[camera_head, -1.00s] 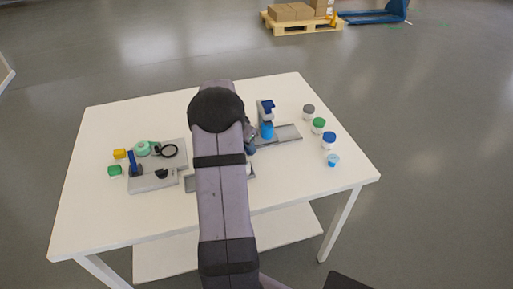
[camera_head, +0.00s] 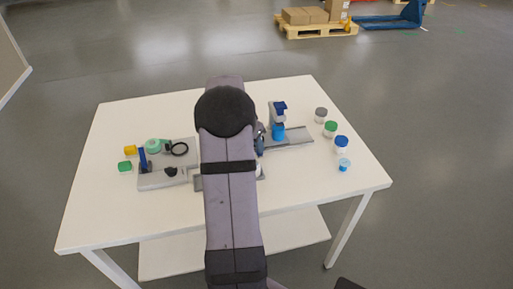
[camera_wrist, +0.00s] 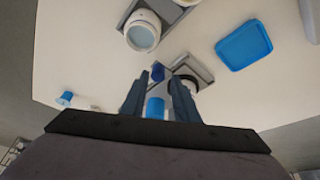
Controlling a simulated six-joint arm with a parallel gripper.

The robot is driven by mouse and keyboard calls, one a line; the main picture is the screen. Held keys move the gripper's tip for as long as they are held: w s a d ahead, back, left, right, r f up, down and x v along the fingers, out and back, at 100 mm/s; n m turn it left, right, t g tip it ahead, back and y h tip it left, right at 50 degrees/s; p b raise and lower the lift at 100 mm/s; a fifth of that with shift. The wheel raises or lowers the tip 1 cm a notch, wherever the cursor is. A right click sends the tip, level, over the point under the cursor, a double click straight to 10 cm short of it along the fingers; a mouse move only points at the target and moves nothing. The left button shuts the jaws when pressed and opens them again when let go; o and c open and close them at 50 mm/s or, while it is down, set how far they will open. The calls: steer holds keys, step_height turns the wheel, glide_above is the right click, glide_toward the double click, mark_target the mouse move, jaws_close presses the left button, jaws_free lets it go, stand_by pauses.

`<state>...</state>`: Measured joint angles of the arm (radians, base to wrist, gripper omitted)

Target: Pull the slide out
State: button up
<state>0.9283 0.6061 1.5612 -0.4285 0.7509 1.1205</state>
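The filling station (camera_head: 279,114) is a grey upright stand with a dark blue top and a light blue cylinder (camera_head: 278,132) below it. A flat grey slide or rail (camera_head: 298,137) runs out to the right at its base. My gripper (camera_wrist: 158,76) points at a grey, blue-topped fixture (camera_wrist: 190,68) in the wrist view. Its two fingers are apart, with blue parts visible between them. I cannot tell whether they touch anything. In the head view my arm hides most of the gripper; only its dark side shows just left of the blue cylinder.
A grey tray (camera_head: 185,148) with small tools lies at the left, beside yellow (camera_head: 130,150) and green (camera_head: 124,166) blocks. Several lidded jars, including a green-lidded one (camera_head: 330,129), line the right side. The wrist view shows a blue tray (camera_wrist: 243,45) and white jar (camera_wrist: 142,32). The front table strip is clear.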

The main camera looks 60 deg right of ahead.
steer(key=shift+b+v, duration=0.45)
steer(key=shift+v, duration=1.8)
steer(key=shift+w, duration=0.1)
steer(key=w+a+n, duration=0.1)
steer(key=a, duration=0.2)
steer(key=w+a+n, duration=0.2)
steer(key=a, duration=0.2)
steer(key=w+a+n+y, duration=0.1)
steer(key=w+a, duration=0.1)
steer(key=a, duration=0.2)
steer(key=shift+f+t, duration=0.4)
steer(key=a+f+n+y, duration=0.2)
steer(key=a+n, duration=0.7)
steer(key=a, duration=1.3)
steer(key=s+a+f+n+y, duration=0.1)
steer(key=s+a+f+n, duration=0.2)
steer(key=s+a+n, duration=0.4)
steer(key=s+a, duration=0.2)
steer(key=a, duration=0.3)
steer(key=shift+s, duration=0.4)
steer(key=shift+a, duration=0.1)
